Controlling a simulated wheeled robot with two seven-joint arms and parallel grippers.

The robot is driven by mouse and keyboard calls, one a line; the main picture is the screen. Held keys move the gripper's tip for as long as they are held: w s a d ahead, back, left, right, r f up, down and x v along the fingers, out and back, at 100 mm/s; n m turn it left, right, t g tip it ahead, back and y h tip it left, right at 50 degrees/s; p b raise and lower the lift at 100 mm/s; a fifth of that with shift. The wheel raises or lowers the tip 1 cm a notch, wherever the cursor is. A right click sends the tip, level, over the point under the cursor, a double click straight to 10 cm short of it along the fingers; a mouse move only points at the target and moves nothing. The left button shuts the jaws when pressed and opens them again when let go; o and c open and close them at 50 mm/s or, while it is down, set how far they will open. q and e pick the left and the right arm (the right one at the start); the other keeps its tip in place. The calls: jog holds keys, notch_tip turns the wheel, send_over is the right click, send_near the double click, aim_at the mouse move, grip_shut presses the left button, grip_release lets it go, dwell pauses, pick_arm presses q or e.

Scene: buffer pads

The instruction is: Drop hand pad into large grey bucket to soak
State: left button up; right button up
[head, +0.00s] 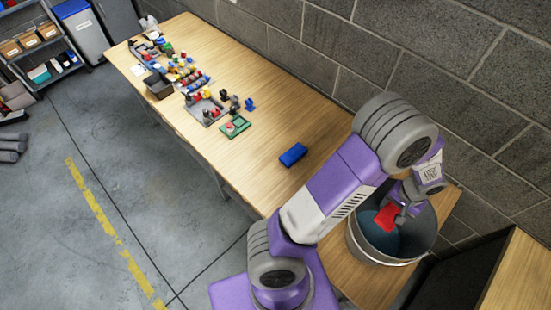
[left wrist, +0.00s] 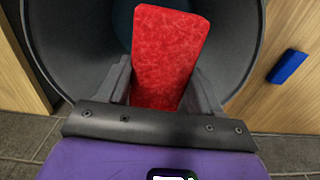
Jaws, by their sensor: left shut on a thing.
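The hand pad (head: 387,218) is red and flat. In the left wrist view the red pad (left wrist: 166,55) stands out between the fingers of my left gripper (left wrist: 165,90), which is shut on it. The large grey bucket (head: 352,242) stands on the right end of the wooden table, with dark teal at its bottom. My left gripper (head: 401,207) holds the pad over the bucket's opening, within its rim as seen from the head. The bucket's dark inner wall (left wrist: 70,45) surrounds the pad in the left wrist view. My right gripper is not in view.
A blue block-like pad (head: 293,155) lies on the wooden table (head: 262,100) left of the bucket. A green tray (head: 235,127) and many small coloured items stand farther along. A block wall (head: 420,50) runs behind the table.

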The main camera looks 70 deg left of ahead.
pick_arm(q)
jog(key=o, duration=1)
jog(key=shift+r, duration=0.1)
notch_tip(320, 180, up, 8)
jog(key=shift+f, duration=0.25)
